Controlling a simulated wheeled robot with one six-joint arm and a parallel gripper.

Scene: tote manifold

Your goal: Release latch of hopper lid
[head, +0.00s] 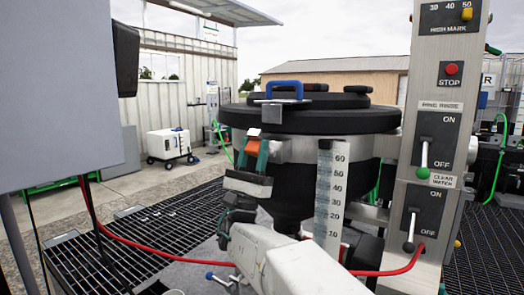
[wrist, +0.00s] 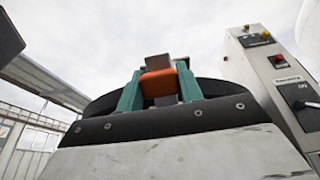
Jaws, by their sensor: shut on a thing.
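The hopper lid (head: 330,120) is a wide black disc on top of the dark hopper (head: 280,205), with a blue handle (head: 284,84) above it. The orange latch (head: 253,131) sits at the lid's front left edge; in the wrist view it is an orange block (wrist: 158,84) against a grey bracket (wrist: 157,62). My gripper (head: 251,150) reaches up to the latch from below. Its teal fingers stand on both sides of the orange block and are shut on it. The lid rests flat on the hopper. The latch's inner catch is hidden.
A control column (head: 425,150) with a red stop button (head: 451,69) and two ON/OFF levers stands close at right. A numbered level gauge (head: 329,195) is right of my arm. A red hose (head: 140,246) crosses the dark grating (head: 150,225) at left. A grey panel (head: 55,90) fills the near left.

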